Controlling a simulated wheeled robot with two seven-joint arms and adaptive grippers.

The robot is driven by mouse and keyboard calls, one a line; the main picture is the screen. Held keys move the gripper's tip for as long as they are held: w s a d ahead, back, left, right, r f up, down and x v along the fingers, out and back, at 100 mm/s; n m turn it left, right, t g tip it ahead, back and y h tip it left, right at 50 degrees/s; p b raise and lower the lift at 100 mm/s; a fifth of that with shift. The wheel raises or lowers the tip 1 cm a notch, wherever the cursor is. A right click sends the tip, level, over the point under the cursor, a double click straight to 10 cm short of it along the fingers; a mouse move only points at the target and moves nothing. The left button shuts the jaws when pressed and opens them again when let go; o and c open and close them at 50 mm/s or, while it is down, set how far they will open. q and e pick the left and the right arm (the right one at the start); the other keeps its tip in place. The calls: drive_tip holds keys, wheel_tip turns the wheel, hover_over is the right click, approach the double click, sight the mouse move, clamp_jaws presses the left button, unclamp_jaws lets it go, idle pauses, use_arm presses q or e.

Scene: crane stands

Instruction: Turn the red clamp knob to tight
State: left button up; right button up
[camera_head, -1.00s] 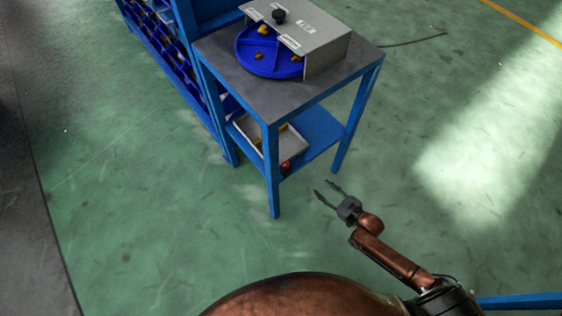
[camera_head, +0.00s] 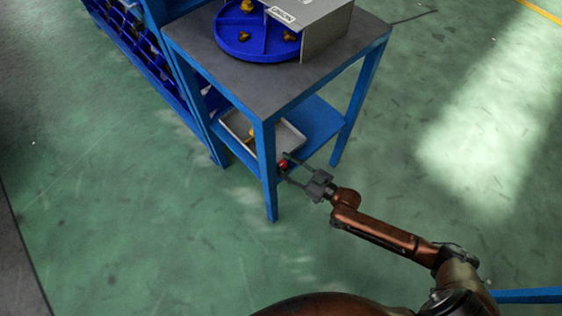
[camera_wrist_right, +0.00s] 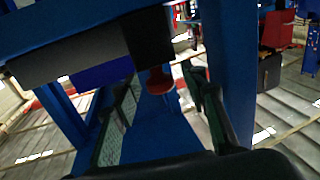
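The red clamp knob (camera_head: 284,163) is a small round knob beside the front leg of the blue stand, near the grey tray on the lower shelf. It also shows in the right wrist view (camera_wrist_right: 160,81), ahead and between the fingers. My right gripper (camera_head: 283,167) is open, with its fingertips at the knob, one on each side of it in the picture. In the right wrist view the open fingers (camera_wrist_right: 160,90) frame the knob with space on both sides. I see no closed contact. My left gripper is not in view.
The blue stand's leg (camera_head: 268,190) is close to the fingers. Above are its grey top (camera_head: 235,75), a blue round tray (camera_head: 250,52) and a grey cover (camera_head: 325,30). The grey tray (camera_head: 292,142) sits on the lower shelf (camera_head: 318,125). The green floor to the right is clear.

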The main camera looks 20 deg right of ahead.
drive_tip(key=shift+w+a, duration=0.25)
drive_tip(key=shift+w, duration=0.1)
drive_tip(key=shift+c, duration=0.3)
clamp_jaws()
